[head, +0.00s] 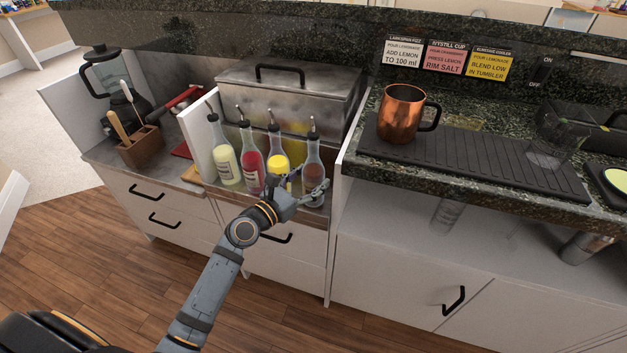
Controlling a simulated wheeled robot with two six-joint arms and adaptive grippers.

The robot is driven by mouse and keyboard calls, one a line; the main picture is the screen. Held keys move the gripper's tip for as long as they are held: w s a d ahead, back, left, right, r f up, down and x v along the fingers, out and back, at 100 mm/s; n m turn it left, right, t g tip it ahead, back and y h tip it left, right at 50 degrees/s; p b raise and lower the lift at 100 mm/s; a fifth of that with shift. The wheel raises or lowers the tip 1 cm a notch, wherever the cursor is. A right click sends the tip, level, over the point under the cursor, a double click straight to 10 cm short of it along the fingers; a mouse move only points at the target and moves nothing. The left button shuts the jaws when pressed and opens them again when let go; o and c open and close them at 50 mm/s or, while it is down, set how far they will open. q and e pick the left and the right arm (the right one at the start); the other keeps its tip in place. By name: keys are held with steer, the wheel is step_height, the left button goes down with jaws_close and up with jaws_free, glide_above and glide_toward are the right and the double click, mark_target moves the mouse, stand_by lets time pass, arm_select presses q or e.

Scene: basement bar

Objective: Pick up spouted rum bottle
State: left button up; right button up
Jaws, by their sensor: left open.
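Several spouted bottles stand upright in a row in front of a steel bin. The rightmost bottle, with brown liquid (313,171), looks like the rum bottle; its black cap and metal spout show at the top. My left gripper (311,190) is open at the lower front of this bottle, with its fingers reaching toward the bottle's base. I cannot tell whether the fingers touch it. To its left stand a yellow bottle (278,161), a red bottle (250,163) and a pale yellow-green bottle (225,155). My right gripper is not in view.
The steel bin (270,92) is close behind the bottles. A white panel (338,165) stands just right of the rum bottle. A copper mug (401,113) stands on the black bar mat (470,154). A wooden tool holder (140,148) is at left.

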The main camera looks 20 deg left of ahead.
mark_target(313, 162)
arm_select(q)
steer(key=shift+x, duration=0.8)
steer(key=c, duration=1.4)
jaws_close()
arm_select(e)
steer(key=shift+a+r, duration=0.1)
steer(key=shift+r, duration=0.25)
arm_select(q)
steer(key=shift+r, duration=0.1)
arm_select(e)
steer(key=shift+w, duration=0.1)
